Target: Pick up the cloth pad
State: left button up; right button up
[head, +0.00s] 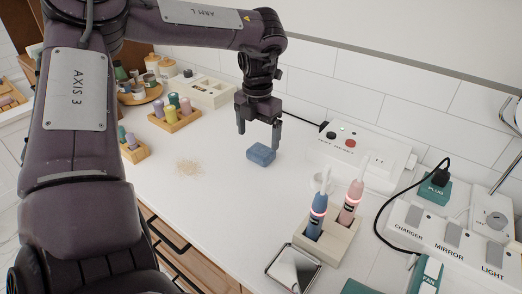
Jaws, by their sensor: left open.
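The cloth pad (261,154) looks like a small blue block and lies on the white counter. My left gripper (258,141) points down just above the pad, with its two fingers apart and nothing between them. One finger reaches down on the left of the pad and the other close behind its right side. I cannot tell whether either finger touches the pad. My right gripper is not in view.
A holder (325,244) with two electric toothbrushes stands on the right, with a mirror (293,268) in front. A switch strip (455,240) and black cable lie further right. Wooden trays (174,122) of bottles stand left. A beige powder patch (189,167) marks the otherwise clear counter.

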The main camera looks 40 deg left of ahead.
aim_at(261, 149)
pick_arm(q)
jog(key=f, duration=0.5)
jog(key=shift+w+d+f, duration=0.2)
jog(key=shift+d+f, duration=0.15)
jog(key=shift+f, duration=0.05)
jog(key=c, duration=1)
notch_tip(261, 149, up, 10)
jog(key=shift+r, duration=0.1)
jog(key=shift+c, duration=0.3)
jog(key=o, duration=0.4)
jog(key=c, duration=0.3)
